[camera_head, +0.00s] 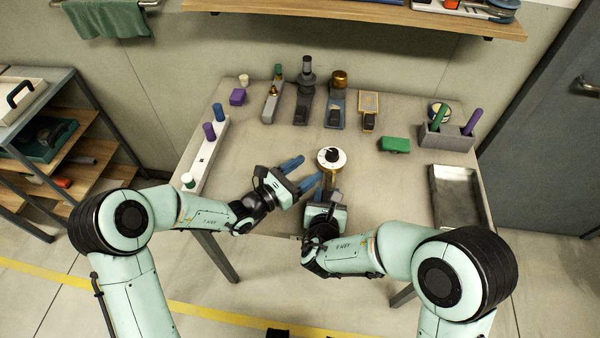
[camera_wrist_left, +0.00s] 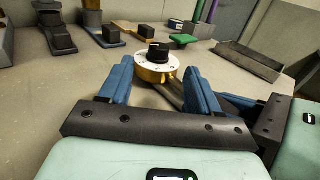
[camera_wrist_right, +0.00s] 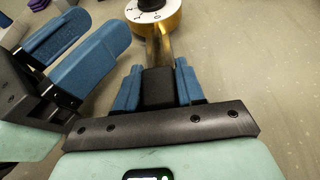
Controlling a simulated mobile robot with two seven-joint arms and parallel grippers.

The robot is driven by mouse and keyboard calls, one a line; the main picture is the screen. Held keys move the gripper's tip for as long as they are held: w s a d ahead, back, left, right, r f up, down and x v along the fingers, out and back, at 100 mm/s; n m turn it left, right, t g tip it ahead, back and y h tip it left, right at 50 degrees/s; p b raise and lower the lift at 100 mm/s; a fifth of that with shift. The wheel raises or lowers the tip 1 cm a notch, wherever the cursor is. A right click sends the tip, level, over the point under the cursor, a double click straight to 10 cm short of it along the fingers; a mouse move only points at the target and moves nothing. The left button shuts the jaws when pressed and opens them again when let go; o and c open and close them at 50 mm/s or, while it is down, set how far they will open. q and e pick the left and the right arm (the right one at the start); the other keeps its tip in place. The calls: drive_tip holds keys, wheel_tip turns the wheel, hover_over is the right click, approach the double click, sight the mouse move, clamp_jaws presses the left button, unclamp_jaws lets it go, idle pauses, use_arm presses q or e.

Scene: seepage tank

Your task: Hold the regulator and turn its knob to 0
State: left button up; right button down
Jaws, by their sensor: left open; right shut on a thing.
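The regulator has a white dial (camera_head: 331,164) with a black knob (camera_head: 331,154), on a brass body with a straight stem and a dark grip. My right gripper (camera_head: 326,190) is shut on the grip; the right wrist view shows its blue fingers on both sides of the dark grip (camera_wrist_right: 158,88), below the brass stem (camera_wrist_right: 159,48). My left gripper (camera_head: 302,172) is open and empty, just left of the dial. In the left wrist view the knob (camera_wrist_left: 158,53) stands beyond the open fingers, not between them. Dial marks show, but the knob's setting is unreadable.
Several tools and fittings stand along the table's back, among them a brass-topped one (camera_head: 339,80). A green block (camera_head: 394,145), a grey holder (camera_head: 447,138) and a metal tray (camera_head: 455,197) are at the right. A white rack (camera_head: 205,157) is at the left. The table's middle is mostly clear.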

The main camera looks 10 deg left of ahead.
sight(333, 152)
use_arm(q)
drive_tip(key=shift+v, duration=0.8)
drive_tip(key=w+h, duration=0.1)
drive_tip(key=w+r+m+g+h, duration=0.1)
drive_tip(key=w+r+m+h, duration=0.1)
drive_tip(key=shift+w+a+g, duration=0.15)
drive_tip(key=shift+a+g, duration=0.1)
drive_tip(key=shift+g, duration=0.05)
drive_tip(key=m+g, duration=0.1)
drive_tip(key=w+a+m+g+h, duration=0.1)
drive_tip(key=g, duration=0.1)
drive_tip(key=a+f+m+g+h, duration=0.1)
drive_tip(key=g, duration=0.1)
drive_tip(key=shift+w+a+f+m, duration=0.1)
drive_tip(key=shift+w+a+m, duration=0.05)
drive_tip(key=shift+w+m, duration=0.2)
drive_tip(key=shift+w+a+f+g, duration=0.1)
drive_tip(key=shift+a+f+g, duration=0.2)
drive_tip(key=shift+g, duration=0.3)
drive_tip(key=x, duration=1.2)
